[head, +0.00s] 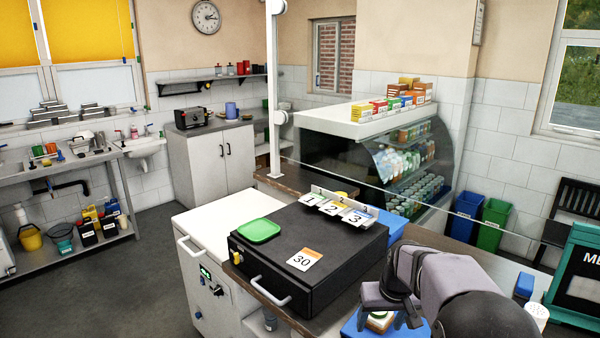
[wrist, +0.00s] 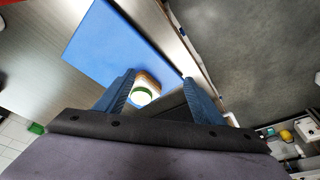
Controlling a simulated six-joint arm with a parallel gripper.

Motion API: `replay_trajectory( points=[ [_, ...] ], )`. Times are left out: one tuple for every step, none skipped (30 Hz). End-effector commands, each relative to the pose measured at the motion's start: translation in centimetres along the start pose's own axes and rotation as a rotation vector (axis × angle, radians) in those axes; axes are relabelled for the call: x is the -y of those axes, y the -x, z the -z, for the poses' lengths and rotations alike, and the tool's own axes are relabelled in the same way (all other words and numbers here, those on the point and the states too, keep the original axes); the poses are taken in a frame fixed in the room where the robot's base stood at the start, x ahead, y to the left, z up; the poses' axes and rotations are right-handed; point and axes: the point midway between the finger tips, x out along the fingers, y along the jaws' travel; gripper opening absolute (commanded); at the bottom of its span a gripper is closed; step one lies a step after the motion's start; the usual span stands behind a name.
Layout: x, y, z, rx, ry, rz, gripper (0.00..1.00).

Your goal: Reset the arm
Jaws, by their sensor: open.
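My gripper (head: 391,308) is at the lower right of the head view, over a blue board or mat on the counter. In the wrist view my gripper (wrist: 158,85) has its two fingers spread apart. A small round item with a white and green top (wrist: 143,92) shows between the fingers, on or by the blue board (wrist: 115,42). The same item (head: 379,320) shows partly below the gripper in the head view. Whether the fingers touch it cannot be told.
A black box (head: 310,250) with a green tray (head: 259,230) and number cards (head: 333,208) stands left of the gripper. A glass display case (head: 385,160) is behind. A thin clear screen with a white post (head: 273,90) crosses the counter. A teal menu board (head: 578,275) stands right.

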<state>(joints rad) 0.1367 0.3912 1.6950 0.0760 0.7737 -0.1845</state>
Motion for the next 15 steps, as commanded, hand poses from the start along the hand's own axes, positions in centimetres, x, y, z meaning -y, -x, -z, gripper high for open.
replay_trajectory(
  points=[
    [0.9, 0.5, -2.3, 0.025, 0.002, 0.002, 0.63],
    [1.3, 0.6, -3.7, 0.041, 0.002, 0.002, 0.63],
    [1.9, 0.8, -5.6, 0.062, 0.001, 0.002, 0.63],
    [2.3, 1.0, -7.0, 0.078, 0.001, 0.003, 0.63],
    [2.7, 1.1, -8.5, 0.093, 0.000, 0.003, 0.63],
    [3.1, 1.3, -10.5, 0.114, -0.001, 0.002, 0.63],
    [3.5, 1.4, -12.0, 0.129, 0.000, 0.002, 0.63],
    [3.7, 1.5, -13.5, 0.144, -0.001, 0.001, 0.63],
    [4.1, 1.6, -15.4, 0.164, -0.001, -0.001, 0.63],
    [4.3, 1.7, -16.8, 0.177, 0.000, -0.002, 0.63],
    [4.5, 1.8, -18.1, 0.191, -0.001, -0.003, 0.63],
    [4.7, 1.9, -19.8, 0.207, -0.002, -0.005, 0.63],
    [4.9, 1.9, -21.0, 0.219, -0.001, -0.006, 0.63],
    [5.0, 1.9, -22.1, 0.230, -0.001, -0.007, 0.63],
    [5.1, 2.0, -23.4, 0.242, -0.001, -0.009, 0.63]
  ],
)
